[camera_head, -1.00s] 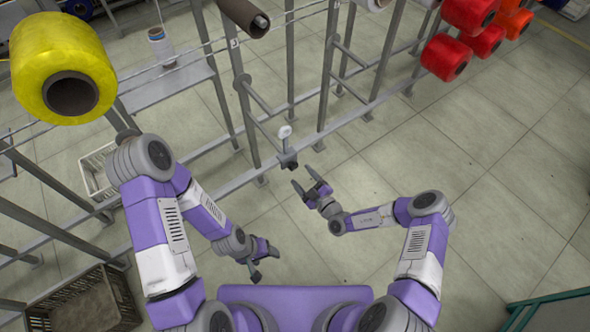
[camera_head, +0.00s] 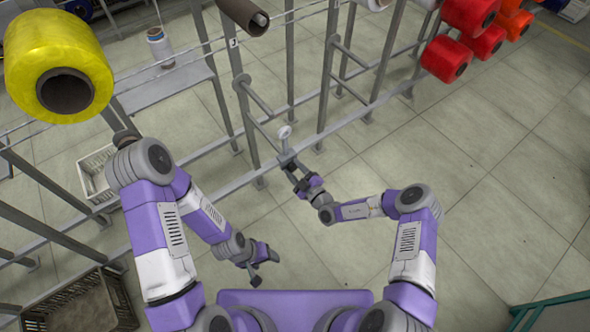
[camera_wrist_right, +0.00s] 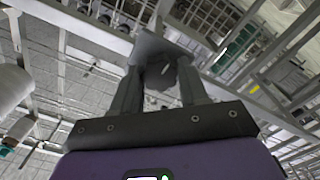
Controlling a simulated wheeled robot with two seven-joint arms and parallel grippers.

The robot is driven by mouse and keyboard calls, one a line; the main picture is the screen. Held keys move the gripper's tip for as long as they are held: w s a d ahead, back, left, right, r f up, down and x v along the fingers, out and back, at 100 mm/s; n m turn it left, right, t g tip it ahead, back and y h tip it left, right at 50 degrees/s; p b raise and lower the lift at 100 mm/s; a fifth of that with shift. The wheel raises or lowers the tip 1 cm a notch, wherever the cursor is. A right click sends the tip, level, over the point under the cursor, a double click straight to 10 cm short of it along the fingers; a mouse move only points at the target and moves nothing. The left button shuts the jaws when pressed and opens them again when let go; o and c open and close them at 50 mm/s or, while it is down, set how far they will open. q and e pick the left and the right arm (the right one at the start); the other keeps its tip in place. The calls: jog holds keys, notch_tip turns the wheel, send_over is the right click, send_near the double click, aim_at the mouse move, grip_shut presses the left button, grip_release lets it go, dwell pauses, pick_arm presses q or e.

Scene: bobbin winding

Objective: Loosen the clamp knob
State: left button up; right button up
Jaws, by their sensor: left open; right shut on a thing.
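The clamp (camera_head: 285,156) is a small dark block on the rack's lower rail, below a small round pale disc (camera_head: 284,132) on a stem. My right gripper (camera_head: 291,167) has its fingertips at the clamp. In the right wrist view, my right gripper (camera_wrist_right: 160,84) is shut on the dark clamp knob (camera_wrist_right: 162,74), which sits between its fingers. A grey plate (camera_wrist_right: 152,45) lies just beyond the fingertips. The fingers partly hide the knob, so its thread does not show. My left gripper (camera_head: 262,268) is open and empty, low over the floor and apart from the rack.
The grey metal rack (camera_head: 240,80) with posts and rails runs across the back. It carries a yellow spool (camera_head: 60,45), a brown tube (camera_head: 243,14) and several red spools (camera_head: 445,57). A dark crate (camera_head: 75,305) stands at lower left.

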jog(key=shift+c, duration=0.6)
